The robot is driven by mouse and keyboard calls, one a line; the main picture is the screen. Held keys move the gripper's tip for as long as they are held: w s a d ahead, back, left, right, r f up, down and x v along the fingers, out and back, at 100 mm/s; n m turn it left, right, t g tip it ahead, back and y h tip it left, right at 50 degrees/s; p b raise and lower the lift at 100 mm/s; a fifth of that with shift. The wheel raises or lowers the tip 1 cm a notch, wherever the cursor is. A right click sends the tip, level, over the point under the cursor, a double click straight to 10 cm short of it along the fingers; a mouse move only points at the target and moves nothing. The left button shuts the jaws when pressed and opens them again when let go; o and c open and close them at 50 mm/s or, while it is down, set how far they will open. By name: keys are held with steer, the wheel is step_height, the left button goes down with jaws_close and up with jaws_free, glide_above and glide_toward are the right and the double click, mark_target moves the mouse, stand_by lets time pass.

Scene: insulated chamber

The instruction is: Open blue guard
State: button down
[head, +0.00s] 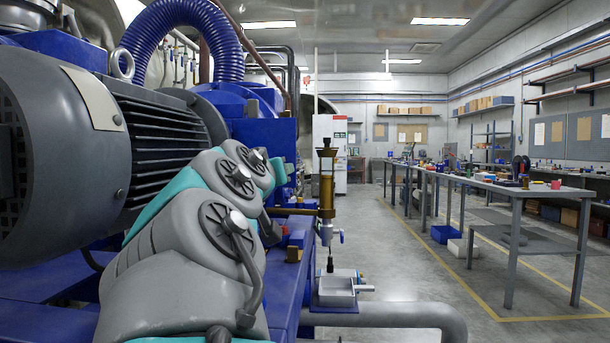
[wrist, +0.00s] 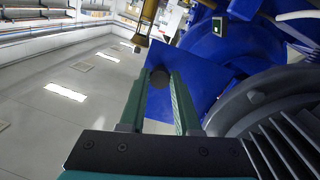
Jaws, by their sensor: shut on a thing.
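The blue guard (wrist: 203,76) shows in the wrist view as a flat blue panel ahead of my gripper (wrist: 160,79). A dark round knob (wrist: 160,76) sits at the panel's left part, between my two green fingertips. The fingers are shut on this knob, one on each side. In the head view my grey and teal arm reaches forward beside the machine. My fingers and the knob are hidden there behind the arm, and I cannot pick out the guard for sure.
A large grey motor (head: 55,130) stands close on the left, under a blue ribbed hose (head: 180,14). A workbench (head: 500,188) stands farther right, with open floor between.

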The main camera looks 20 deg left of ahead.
steer(key=shift+s+a+r, duration=0.1)
steer(key=shift+r, duration=0.05)
steer(key=c, duration=0.6)
jaws_free()
